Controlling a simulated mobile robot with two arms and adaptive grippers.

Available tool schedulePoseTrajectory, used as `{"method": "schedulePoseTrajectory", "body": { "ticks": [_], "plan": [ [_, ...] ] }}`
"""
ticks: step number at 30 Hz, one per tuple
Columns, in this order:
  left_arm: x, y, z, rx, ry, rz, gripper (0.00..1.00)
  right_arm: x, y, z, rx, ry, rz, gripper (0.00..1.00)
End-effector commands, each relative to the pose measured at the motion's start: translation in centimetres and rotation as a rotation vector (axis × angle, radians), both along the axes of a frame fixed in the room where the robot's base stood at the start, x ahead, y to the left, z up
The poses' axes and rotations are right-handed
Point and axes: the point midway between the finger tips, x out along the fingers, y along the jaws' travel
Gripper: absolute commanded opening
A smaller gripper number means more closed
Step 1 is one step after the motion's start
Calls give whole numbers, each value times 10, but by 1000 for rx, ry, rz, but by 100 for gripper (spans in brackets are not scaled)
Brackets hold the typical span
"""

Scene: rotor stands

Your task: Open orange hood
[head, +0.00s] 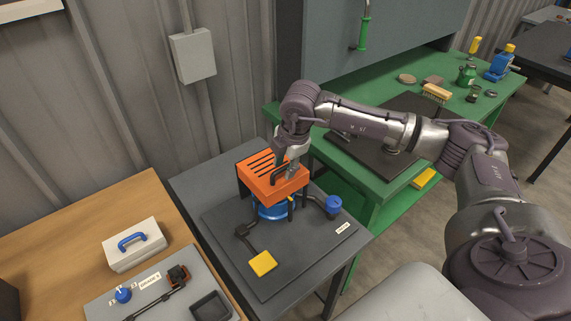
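The orange hood (258,186) is a slotted box with a black handle (279,176). It sits over a blue round base (271,211) on the dark grey stand board (289,252). The hood looks down over the base. My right gripper (287,170) reaches in from above right and is at the handle. Its fingers overlap the handle in this view, so I cannot tell whether they are closed on it. My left gripper is not in view.
A yellow pad (262,263) and a blue knob (333,204) flank the hood. A wooden table (62,257) at left holds a white box (134,246) with a blue handle. A green bench (385,187) with several small items stands behind right.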

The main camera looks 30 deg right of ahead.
Motion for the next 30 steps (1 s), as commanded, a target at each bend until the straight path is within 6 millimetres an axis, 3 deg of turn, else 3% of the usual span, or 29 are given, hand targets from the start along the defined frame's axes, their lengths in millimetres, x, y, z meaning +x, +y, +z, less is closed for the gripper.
{"method": "schedulePoseTrajectory", "body": {
  "ticks": [2,9,16,24,30],
  "plan": [
    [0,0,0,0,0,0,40,0,0,0,0,0,0,36],
    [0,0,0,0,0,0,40,0,0,0,1,1,0,0],
    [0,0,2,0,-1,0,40,1,0,3,1,1,1,0],
    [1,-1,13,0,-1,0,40,10,1,24,1,-3,1,0],
    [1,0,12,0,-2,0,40,11,1,25,1,-1,2,0]
  ]
}}
